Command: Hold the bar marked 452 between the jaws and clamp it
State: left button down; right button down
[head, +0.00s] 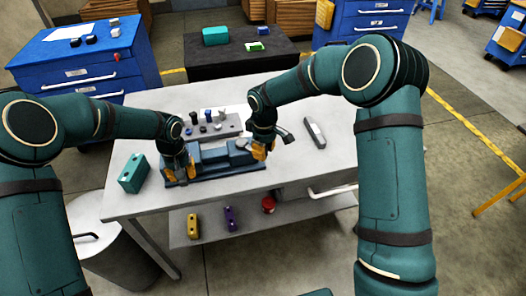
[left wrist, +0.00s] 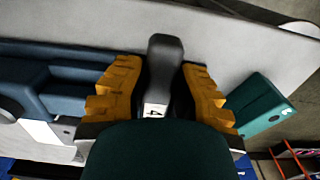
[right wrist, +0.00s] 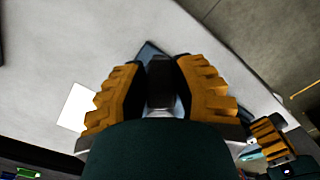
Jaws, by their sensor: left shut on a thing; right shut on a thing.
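A blue vise (head: 215,162) sits on the grey workbench. My left gripper (head: 178,170) is at its left end. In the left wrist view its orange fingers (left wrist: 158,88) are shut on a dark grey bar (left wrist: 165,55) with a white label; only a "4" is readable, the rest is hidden. The blue vise body (left wrist: 75,90) shows to the left of that bar. My right gripper (head: 261,150) is at the vise's right end, shut on a dark piece (right wrist: 160,82), possibly the vise handle; its fingers hide most of it. The bar's exact place relative to the jaws cannot be told.
A teal block (head: 133,174) stands on the bench at left, and a grey bar with a pale label (head: 315,133) lies at right. Behind the vise is a grey rack (head: 215,128) with several small parts. The lower shelf (head: 300,210) holds yellow, purple and red items.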

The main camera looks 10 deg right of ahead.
jog(key=shift+w+r, duration=0.2)
jog(key=shift+w, duration=0.4)
pick_arm(q)
jog(key=shift+w, duration=0.2)
pick_arm(e)
jog(key=shift+w+a+f, duration=0.1)
jog(key=shift+w, duration=0.05)
pick_arm(q)
jog(key=shift+s, duration=0.1)
pick_arm(e)
jog(key=shift+w+d+f, duration=0.1)
jog(key=shift+w+d, duration=0.35)
jog(key=shift+d, duration=0.15)
